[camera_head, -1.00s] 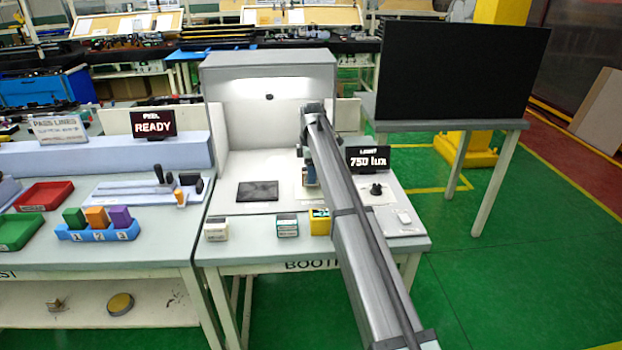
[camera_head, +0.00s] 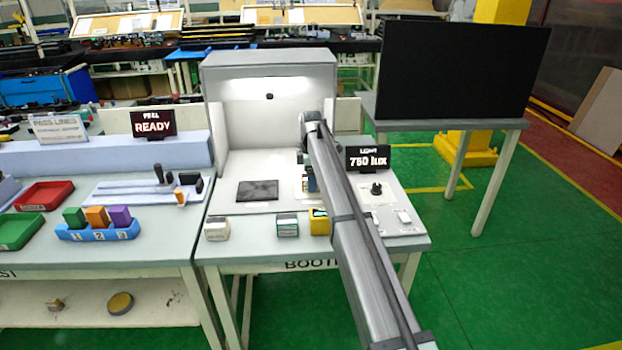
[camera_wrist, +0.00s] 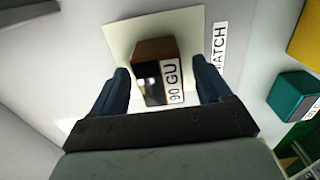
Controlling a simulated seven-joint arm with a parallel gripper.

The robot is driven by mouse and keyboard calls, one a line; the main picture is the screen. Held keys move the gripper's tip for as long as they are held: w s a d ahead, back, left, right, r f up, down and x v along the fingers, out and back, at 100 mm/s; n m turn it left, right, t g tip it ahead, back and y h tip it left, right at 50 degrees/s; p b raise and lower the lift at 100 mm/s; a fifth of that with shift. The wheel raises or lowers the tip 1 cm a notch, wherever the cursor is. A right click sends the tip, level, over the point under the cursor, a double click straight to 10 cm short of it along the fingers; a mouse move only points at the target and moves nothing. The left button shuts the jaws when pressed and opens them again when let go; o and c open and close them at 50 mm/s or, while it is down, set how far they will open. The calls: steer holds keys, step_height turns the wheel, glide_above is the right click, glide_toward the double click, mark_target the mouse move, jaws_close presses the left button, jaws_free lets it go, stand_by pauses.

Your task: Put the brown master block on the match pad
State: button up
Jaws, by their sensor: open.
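The brown master block (camera_wrist: 155,50) shows in the wrist view with a dark face and a white "90 GU" label. It rests on, or just over, the cream match pad (camera_wrist: 120,40), beside a label reading "MATCH" (camera_wrist: 217,47); contact is hard to tell. My gripper (camera_wrist: 161,72) is open, with one blue finger on each side of the block and a gap visible at the right finger. In the head view my gripper (camera_head: 309,182) is low over the booth floor, and my arm hides most of the block and pad.
A teal block (camera_head: 287,226), a yellow block (camera_head: 320,222) and a white block (camera_head: 216,229) stand along the booth's front edge. A dark plate (camera_head: 257,190) lies left of my gripper. A "750 lux" sign (camera_head: 368,158) and a black knob (camera_head: 376,189) are at right.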

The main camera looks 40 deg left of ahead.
steer(key=shift+r, duration=0.1)
step_height(320, 180, up, 12)
stand_by(0.6)
